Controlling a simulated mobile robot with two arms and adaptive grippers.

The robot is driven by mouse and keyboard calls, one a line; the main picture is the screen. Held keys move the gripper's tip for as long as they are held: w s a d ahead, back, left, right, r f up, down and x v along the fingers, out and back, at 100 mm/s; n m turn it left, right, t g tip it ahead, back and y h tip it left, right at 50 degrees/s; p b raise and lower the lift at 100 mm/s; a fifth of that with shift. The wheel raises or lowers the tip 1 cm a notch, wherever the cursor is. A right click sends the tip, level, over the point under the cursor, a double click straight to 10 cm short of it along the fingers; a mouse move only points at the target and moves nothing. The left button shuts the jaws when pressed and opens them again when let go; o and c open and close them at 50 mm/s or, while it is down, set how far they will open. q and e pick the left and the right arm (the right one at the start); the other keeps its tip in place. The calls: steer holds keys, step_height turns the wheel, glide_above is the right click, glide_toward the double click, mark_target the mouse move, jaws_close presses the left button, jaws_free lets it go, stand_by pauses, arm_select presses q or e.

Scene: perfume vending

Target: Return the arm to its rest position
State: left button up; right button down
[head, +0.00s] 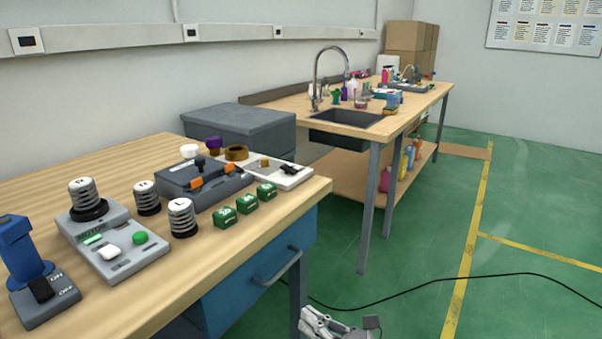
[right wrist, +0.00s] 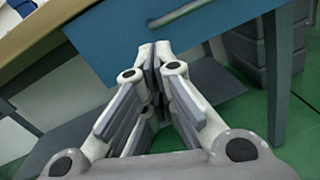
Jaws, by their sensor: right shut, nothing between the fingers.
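My right gripper (head: 335,325) shows at the bottom edge of the head view, low beside the table's front leg and below the tabletop. In the right wrist view the right gripper (right wrist: 155,50) is shut, its fingertips together with nothing between them. It points toward the blue drawer front (right wrist: 185,25) under the table. I cannot tell the exact gap to the drawer. My left gripper is in neither view.
The wooden table (head: 120,190) holds a grey device with buttons (head: 115,240), coil-like cylinders (head: 182,216), green blocks (head: 245,203) and a blue switch device (head: 25,250). A sink table (head: 275,103) stands behind. A black cable (head: 420,285) crosses the open green floor.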

steer(key=s+d+f+m+h, duration=0.3)
steer(key=d+f+m+h, duration=0.5)
steer(key=m, duration=0.6)
steer(key=s+d+f+m+h, duration=0.3)
steer(key=d+f+m+h, duration=0.3)
steer(key=f+m, duration=0.6)
steer(key=s+d+f+m+g+p, duration=0.3)
steer(key=s+f+m+g+p, duration=0.35)
steer(key=s, duration=0.65)
steer(key=s+d+f+m+g+p, duration=0.2)
steer(key=s+f+m+g+p, duration=0.15)
steer(key=s+f+m, duration=0.8)
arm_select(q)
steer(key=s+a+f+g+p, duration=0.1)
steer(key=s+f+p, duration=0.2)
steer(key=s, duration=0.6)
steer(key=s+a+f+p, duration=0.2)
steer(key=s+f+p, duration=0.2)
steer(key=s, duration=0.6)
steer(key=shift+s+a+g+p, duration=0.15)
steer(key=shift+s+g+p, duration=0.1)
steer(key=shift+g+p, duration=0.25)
arm_select(e)
steer(key=s+d+n+g, duration=0.1)
steer(key=s+d+n, duration=0.1)
steer(key=s, duration=1.3)
steer(key=shift+s+d+r+n, duration=0.25)
steer(key=shift+r+n, duration=0.1)
steer(key=shift+n, duration=0.35)
